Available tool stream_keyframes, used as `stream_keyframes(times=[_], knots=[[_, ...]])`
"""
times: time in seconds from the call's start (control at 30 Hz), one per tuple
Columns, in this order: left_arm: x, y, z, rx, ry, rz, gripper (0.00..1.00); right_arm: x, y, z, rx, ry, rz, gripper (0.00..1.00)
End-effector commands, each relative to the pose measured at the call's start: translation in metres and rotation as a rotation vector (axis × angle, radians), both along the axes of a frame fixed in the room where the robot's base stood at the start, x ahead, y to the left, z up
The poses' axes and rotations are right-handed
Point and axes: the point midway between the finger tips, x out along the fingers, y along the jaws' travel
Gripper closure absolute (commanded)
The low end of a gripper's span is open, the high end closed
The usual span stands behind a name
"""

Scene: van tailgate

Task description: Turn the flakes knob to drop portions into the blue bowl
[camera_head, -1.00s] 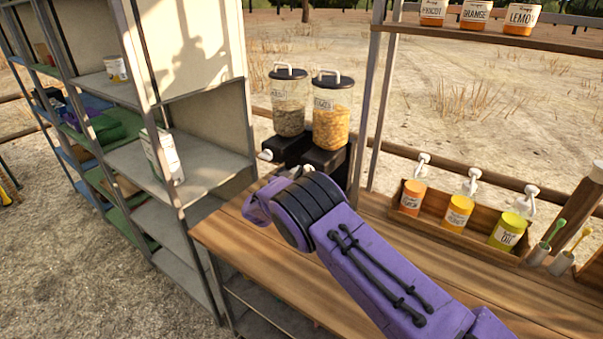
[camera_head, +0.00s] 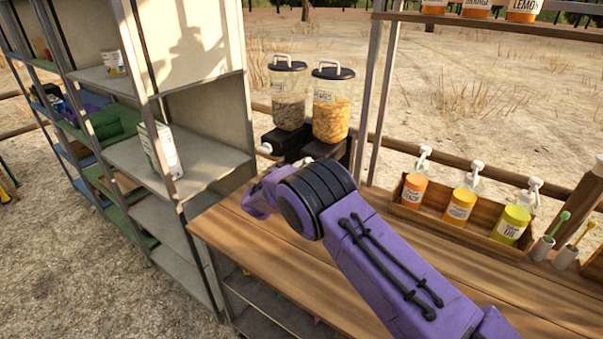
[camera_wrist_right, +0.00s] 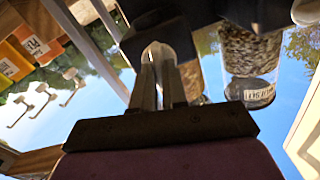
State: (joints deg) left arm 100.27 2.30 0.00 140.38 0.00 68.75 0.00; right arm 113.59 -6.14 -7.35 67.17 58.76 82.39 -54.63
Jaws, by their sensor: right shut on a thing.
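Two clear dispensers with black lids stand at the back of the wooden counter in the head view. The right one holds orange-yellow flakes (camera_head: 331,112); the left one holds grey seeds (camera_head: 288,98). A white knob (camera_head: 265,149) shows on the seed dispenser's black base. My purple right arm covers the front of the flakes dispenser. In the right wrist view my right gripper (camera_wrist_right: 159,62) is shut on a pale piece, apparently the flakes knob, against the black base (camera_wrist_right: 160,30). The knob's angle is hard to tell. The blue bowl and my left gripper are not in view.
A grey shelf unit (camera_head: 205,160) stands close to the counter's left end. A wooden tray (camera_head: 440,215) of pump bottles is on the right, with two cups holding brushes beside it. A metal upright (camera_head: 376,100) rises right of the dispensers. The counter's front left is clear.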

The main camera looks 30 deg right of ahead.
Motion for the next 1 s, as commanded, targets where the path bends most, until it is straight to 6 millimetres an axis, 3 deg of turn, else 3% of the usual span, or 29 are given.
stream_keyframes(times=[0.03, 1.0], knots=[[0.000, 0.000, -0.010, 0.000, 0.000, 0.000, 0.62, 0.000, 0.000, -0.005, 0.017, -0.038, -0.001, 1.00], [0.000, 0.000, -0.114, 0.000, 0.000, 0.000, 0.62, -0.004, -0.002, -0.010, 0.369, -0.886, -0.002, 1.00]])
